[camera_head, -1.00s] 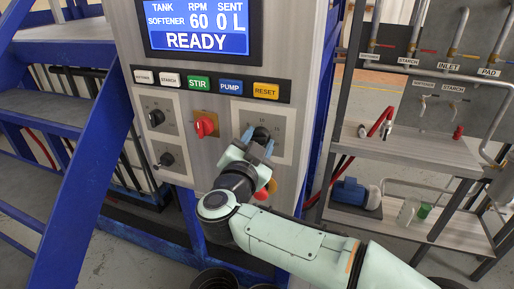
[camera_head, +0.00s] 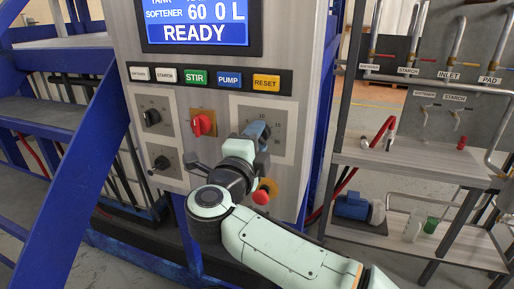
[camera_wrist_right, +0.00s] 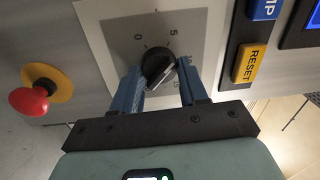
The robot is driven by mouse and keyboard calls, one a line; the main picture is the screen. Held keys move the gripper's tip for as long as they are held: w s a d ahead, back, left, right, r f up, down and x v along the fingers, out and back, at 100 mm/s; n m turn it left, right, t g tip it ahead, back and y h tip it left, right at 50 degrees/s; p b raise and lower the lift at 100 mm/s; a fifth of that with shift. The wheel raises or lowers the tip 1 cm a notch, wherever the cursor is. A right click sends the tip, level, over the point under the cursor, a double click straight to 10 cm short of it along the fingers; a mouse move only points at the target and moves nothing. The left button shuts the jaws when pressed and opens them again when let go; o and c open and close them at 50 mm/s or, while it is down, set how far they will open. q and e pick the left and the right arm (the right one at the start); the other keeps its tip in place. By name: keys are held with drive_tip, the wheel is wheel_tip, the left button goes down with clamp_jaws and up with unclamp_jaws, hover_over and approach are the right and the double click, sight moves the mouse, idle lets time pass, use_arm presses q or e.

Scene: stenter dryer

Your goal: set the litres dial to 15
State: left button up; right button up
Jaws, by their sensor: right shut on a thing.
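The litres dial is a black round knob (camera_wrist_right: 157,65) on a grey scale plate (camera_head: 292,111) at the right of the control panel. In the head view my right gripper (camera_head: 258,132) covers most of the dial. In the right wrist view its two blue fingers (camera_wrist_right: 158,80) stand on either side of the knob, shut on it. The figures 0 and 5 show beyond the knob, with further figures partly hidden by the right-hand finger. I cannot tell exactly which figure the knob points to. My left gripper is not in view.
A red emergency button (camera_head: 261,196) sits just below the gripper. A red switch (camera_head: 201,124) and two black knobs (camera_head: 151,117) are to the left. The RESET button (camera_head: 266,81) and the READY display (camera_head: 195,33) are above. A pipe shelf (camera_head: 420,155) stands at the right.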

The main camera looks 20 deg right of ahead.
use_arm(q)
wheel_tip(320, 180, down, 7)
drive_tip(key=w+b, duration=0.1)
drive_tip(key=b, duration=0.6)
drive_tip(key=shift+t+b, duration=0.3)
drive_tip(key=shift+b, duration=0.1)
use_arm(e)
drive_tip(key=m, duration=1.1)
drive_tip(key=m+g, duration=0.1)
drive_tip(key=m, duration=1)
drive_tip(key=shift+w+a+g+h, duration=0.2)
drive_tip(key=shift+g+h, duration=0.1)
drive_tip(key=shift+h, duration=0.1)
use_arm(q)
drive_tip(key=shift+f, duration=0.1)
use_arm(e)
drive_tip(key=shift+s, duration=0.1)
drive_tip(key=o, duration=1)
drive_tip(key=shift+o, duration=0.2)
